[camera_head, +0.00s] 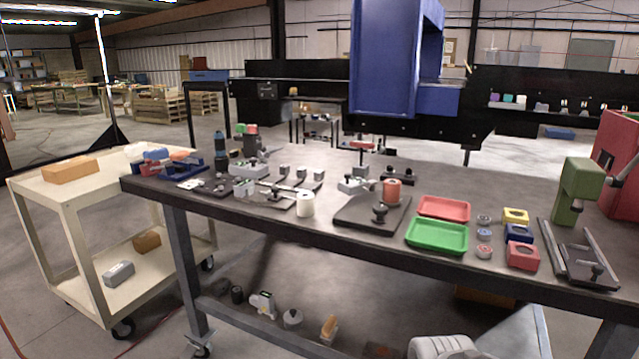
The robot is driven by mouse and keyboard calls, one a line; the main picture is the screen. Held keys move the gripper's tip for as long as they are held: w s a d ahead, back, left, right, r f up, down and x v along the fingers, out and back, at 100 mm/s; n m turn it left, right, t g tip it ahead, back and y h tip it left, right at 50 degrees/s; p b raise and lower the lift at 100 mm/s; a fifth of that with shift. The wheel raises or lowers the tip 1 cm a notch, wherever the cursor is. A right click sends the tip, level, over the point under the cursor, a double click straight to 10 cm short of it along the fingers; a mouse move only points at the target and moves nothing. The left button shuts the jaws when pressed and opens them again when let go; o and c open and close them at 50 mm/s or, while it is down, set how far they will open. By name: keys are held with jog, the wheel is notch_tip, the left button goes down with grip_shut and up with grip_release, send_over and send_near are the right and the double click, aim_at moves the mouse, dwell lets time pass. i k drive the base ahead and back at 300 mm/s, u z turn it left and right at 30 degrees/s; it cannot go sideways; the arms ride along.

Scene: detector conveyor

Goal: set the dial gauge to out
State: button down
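No dial gauge can be made out for certain; the small fixtures on the grey workbench (310,230) are too small to read. A dark square plate (350,213) near the middle carries a black knob (380,212) and a red cylinder (393,190). Left of it stand several small gauge-like fixtures with grey blocks and dark bases (245,190). A white and green device (263,304) is below the bench top. My gripper is not in view; a white rounded part at the bottom edge may be mine.
Red (444,207) and green trays (437,236) lie right of the plate, beside several coloured blocks. A green press (575,190) stands at the right end. A cream cart (65,195) stands left. A blue detector housing (385,60) rises over the black conveyor behind.

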aim_at(350, 186)
jog(key=u, duration=0.85)
jog(key=i, duration=0.4)
